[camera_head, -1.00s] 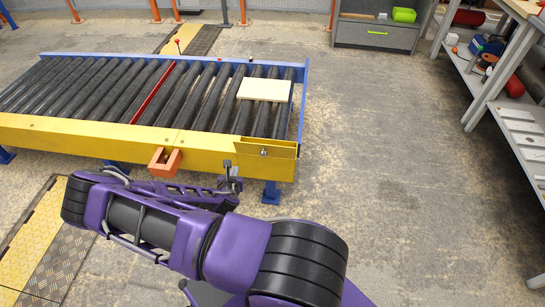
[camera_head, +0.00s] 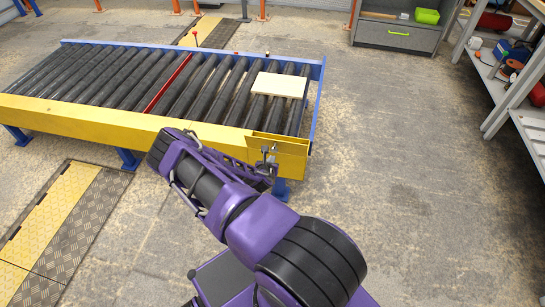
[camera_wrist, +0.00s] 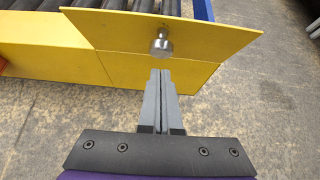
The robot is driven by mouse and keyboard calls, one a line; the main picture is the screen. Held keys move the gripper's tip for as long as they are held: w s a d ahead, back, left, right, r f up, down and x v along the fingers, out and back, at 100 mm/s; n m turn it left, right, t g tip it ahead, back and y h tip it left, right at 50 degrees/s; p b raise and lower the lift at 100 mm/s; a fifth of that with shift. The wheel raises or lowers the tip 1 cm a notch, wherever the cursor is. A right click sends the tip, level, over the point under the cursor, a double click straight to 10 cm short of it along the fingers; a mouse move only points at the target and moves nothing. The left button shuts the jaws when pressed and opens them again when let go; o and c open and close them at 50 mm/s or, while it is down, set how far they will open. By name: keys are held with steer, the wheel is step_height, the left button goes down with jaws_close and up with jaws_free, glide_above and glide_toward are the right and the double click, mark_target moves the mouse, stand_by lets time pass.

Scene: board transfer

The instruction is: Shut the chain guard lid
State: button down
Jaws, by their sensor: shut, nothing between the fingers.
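The chain guard lid (camera_head: 278,145) is a yellow flap at the right end of the conveyor's yellow front guard (camera_head: 110,124). It looks tilted outward at its top edge, with a gap behind it. In the wrist view the lid (camera_wrist: 125,32) fills the top middle and carries a round metal knob (camera_wrist: 162,46). My gripper (camera_wrist: 160,72) is shut and empty, its fingertips just below the knob in the picture. I cannot tell whether they touch the lid. In the head view my gripper (camera_head: 268,158) is in front of the lid, and my arm hides part of the guard.
The roller conveyor (camera_head: 140,86) has a red crossbar (camera_head: 168,84) and a pale board (camera_head: 279,85) near its right end. A grey workbench (camera_head: 530,130) stands at the right. The floor between conveyor and bench is clear.

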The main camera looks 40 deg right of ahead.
steer(key=shift+w+d+r, duration=0.2)
steer(key=shift+w+d, duration=0.4)
steer(key=shift+d, duration=0.1)
steer(key=shift+r, duration=0.15)
